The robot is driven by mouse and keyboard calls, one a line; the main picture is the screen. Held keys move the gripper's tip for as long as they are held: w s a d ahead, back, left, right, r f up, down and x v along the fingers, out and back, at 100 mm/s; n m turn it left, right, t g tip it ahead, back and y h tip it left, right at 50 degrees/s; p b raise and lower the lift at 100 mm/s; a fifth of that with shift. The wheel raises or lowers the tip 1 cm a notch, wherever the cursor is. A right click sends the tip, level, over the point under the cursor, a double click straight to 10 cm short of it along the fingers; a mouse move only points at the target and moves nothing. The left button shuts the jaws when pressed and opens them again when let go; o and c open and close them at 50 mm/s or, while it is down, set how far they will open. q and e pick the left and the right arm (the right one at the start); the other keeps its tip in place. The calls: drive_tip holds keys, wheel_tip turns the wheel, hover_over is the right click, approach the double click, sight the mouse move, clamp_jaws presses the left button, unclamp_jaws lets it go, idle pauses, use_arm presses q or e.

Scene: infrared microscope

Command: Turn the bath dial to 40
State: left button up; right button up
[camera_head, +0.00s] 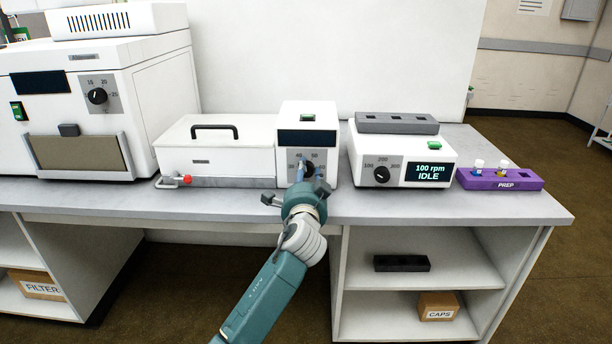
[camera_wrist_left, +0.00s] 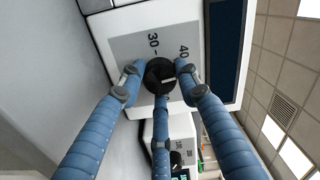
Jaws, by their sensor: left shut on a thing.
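The bath dial (camera_head: 309,168) is a black knob on the front of the white bath control box (camera_head: 328,122). Its grey scale shows 40 and 50 above in the head view; my fingers partly cover the dial. My left gripper (camera_head: 307,176) reaches up from below and is shut on it. In the left wrist view the black dial (camera_wrist_left: 159,75) sits between the blue fingers of my left gripper (camera_wrist_left: 158,80), with 30 and 40 readable on the scale. A pale mark shows on the knob, but I cannot tell exactly which number it points to. My right gripper is not in view.
A shaker (camera_head: 398,148) reading 100 rpm IDLE stands right of the bath, with a purple PREP rack (camera_head: 518,184) beyond it. The lidded bath tank (camera_head: 225,134) adjoins on the left. A large white instrument (camera_head: 150,100) stands farther left.

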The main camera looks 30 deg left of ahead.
use_arm(q)
drive_tip(key=shift+w+d+n, duration=0.1)
drive_tip(key=shift+d+n, duration=0.25)
drive_tip(key=shift+n, duration=1.55)
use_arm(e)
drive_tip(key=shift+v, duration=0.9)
use_arm(q)
drive_tip(key=shift+r, duration=0.15)
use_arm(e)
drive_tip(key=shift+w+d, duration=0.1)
use_arm(q)
drive_tip(key=shift+a, duration=0.1)
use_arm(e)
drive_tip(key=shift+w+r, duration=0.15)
use_arm(q)
drive_tip(key=o, duration=1.1)
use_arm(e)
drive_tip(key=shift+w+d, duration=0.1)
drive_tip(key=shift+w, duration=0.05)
